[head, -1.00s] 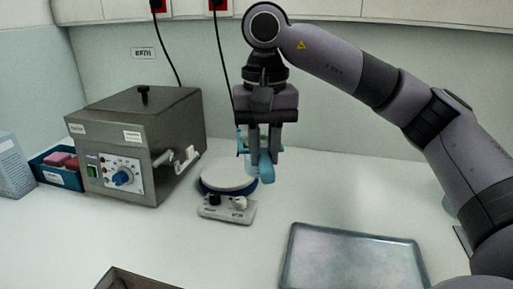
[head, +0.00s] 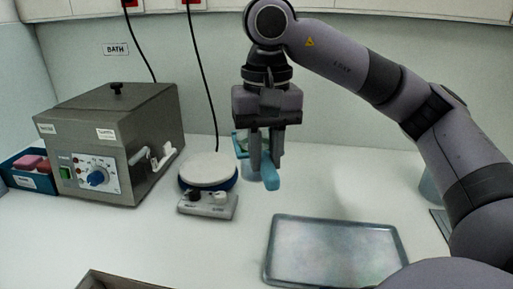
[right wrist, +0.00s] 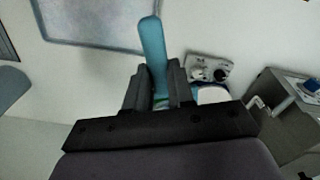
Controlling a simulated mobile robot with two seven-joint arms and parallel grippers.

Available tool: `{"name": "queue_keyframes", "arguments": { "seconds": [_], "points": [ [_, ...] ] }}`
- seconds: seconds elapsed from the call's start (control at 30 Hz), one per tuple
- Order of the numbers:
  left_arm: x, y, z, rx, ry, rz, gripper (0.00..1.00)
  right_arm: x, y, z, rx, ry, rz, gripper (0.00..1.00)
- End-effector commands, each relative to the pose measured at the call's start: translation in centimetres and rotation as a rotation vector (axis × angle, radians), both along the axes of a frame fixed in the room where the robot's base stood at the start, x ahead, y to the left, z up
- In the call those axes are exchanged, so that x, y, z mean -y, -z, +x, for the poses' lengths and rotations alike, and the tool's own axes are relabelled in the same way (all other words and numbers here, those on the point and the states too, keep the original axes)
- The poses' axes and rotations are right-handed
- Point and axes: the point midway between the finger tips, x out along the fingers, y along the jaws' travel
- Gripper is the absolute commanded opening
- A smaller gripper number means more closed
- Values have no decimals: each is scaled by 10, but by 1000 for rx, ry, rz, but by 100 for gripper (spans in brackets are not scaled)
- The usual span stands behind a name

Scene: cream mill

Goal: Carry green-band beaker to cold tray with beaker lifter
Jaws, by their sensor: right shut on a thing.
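My right gripper (head: 266,163) is shut on the blue beaker lifter (head: 270,178), whose handle points down and toward the camera. The lifter also shows between the fingers in the right wrist view (right wrist: 153,55). A clear vessel with a greenish tint (head: 242,144), probably the green-band beaker, shows beside and behind the fingers, mostly hidden. It appears to hang from the lifter, but I cannot see the contact. The metal cold tray (head: 335,222) lies empty on the bench, to the right of and nearer than the gripper. My left gripper is not in view.
A hotplate (head: 208,170) with a bare white top stands left of the gripper. The grey bath box (head: 120,130) and a blue bin (head: 35,182) stand farther left. A bluish container (head: 430,188) is partly hidden behind my right arm. The bench behind the tray is clear.

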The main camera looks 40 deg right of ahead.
Motion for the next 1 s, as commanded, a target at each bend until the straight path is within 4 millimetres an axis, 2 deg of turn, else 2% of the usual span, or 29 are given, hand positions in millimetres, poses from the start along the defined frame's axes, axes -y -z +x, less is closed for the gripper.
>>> {"name": "queue_keyframes", "arguments": {
  "seconds": [0.2,0.47,1.0],
  "points": [
    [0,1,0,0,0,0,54,3,2,-12,1,1,0,0],
    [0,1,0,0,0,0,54,5,2,-18,2,0,0,0],
    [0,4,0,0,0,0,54,13,7,-49,1,0,0,0]
  ]
}}
